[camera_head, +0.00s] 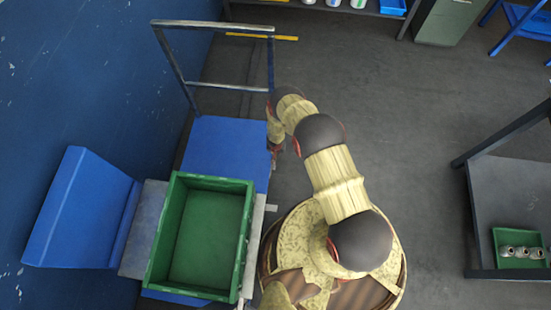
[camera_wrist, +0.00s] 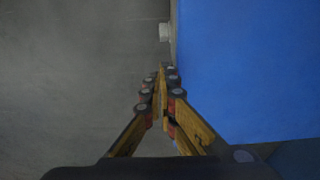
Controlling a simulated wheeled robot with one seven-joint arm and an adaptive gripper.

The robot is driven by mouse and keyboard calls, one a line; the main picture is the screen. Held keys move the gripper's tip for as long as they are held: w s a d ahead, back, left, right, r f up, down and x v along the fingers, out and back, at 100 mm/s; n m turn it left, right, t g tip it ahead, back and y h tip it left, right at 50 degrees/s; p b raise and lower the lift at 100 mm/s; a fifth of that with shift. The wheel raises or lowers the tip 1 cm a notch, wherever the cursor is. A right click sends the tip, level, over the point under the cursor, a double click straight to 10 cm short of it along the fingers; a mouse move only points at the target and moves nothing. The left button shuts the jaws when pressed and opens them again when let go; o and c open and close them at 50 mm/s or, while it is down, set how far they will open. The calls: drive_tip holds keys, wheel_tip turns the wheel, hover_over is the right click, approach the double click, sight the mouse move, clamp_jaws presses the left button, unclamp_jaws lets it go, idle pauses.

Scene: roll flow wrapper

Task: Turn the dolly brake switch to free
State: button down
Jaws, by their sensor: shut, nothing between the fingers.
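The dolly is a blue flat deck (camera_head: 228,150) with a metal push handle (camera_head: 212,25) at its far end, beside the blue wall. A small pale tab (camera_head: 271,208) sticks out at the dolly's right side; it may be the brake switch, but its setting cannot be read. A pale block, likely the same part, shows in the wrist view (camera_wrist: 165,32) at the deck's edge, ahead of the fingertips and apart from them. My gripper (camera_wrist: 163,72) is shut and empty beside the deck's edge. In the head view my gripper (camera_head: 276,150) is low at the deck's right side, partly hidden by my arm.
A green crate (camera_head: 249,240) stands at the near end of the dolly, beside a grey plate and a blue sloped panel (camera_head: 75,210). A dark table (camera_head: 500,200) with a small green tray (camera_head: 498,250) is at right. The floor between is clear.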

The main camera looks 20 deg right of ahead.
sight(274, 167)
wheel_tip(274, 167, down, 11)
drive_tip(key=b, duration=0.7)
drive_tip(key=shift+w+d+r+b, duration=0.2)
drive_tip(key=shift+w+d+b, duration=0.1)
drive_tip(key=shift+w, duration=0.15)
drive_tip(key=shift+s+a+r+p, duration=0.15)
drive_tip(key=shift+r+p, duration=0.1)
drive_tip(key=shift+p, duration=0.7)
